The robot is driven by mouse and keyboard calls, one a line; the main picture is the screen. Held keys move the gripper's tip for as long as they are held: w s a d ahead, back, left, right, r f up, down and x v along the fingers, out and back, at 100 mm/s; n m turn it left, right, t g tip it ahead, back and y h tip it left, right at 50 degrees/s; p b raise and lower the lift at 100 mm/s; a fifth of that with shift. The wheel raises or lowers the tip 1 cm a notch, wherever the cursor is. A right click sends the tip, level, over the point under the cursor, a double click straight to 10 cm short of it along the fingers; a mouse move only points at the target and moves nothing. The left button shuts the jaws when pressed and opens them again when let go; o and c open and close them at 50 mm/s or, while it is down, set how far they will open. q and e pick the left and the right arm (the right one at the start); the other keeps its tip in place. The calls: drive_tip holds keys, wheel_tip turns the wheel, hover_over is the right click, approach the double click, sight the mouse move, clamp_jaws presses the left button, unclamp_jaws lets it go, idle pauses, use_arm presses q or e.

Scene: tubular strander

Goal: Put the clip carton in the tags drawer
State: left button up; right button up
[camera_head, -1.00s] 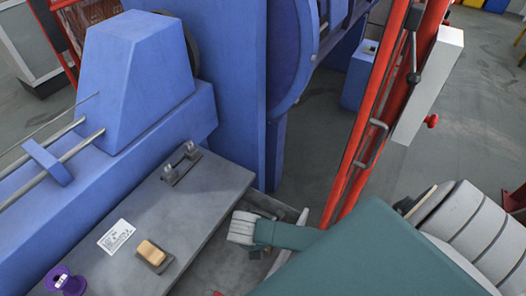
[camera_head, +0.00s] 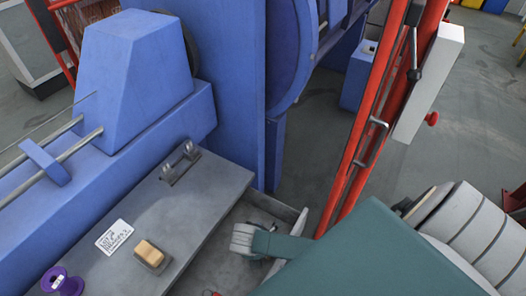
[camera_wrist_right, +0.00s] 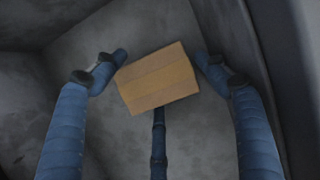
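The clip carton (camera_wrist_right: 158,80) is a small tan cardboard box in the right wrist view. My right gripper (camera_wrist_right: 163,62) has its two side fingertips close at the carton's sides, and the third finger reaches up from below with its tip hidden behind the carton. It looks shut on the carton, though a small gap seems to show on the right. In the head view, my right gripper (camera_head: 243,240) is inside an open grey drawer (camera_head: 290,214) beside the bench; the carton is hidden there. No drawer label is readable. My left gripper is not in view.
The grey bench (camera_head: 205,195) holds a metal bracket (camera_head: 180,165), a white label card (camera_head: 114,237), a tan block in a holder (camera_head: 150,254) and a purple spool (camera_head: 63,282). A blue machine (camera_head: 235,90) stands behind. A red frame (camera_head: 365,130) rises beyond the drawer.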

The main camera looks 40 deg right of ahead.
drive_tip(key=p+v, duration=0.1)
drive_tip(key=v, duration=1.1)
drive_tip(key=shift+p, duration=0.3)
drive_tip(key=shift+w+r, duration=0.1)
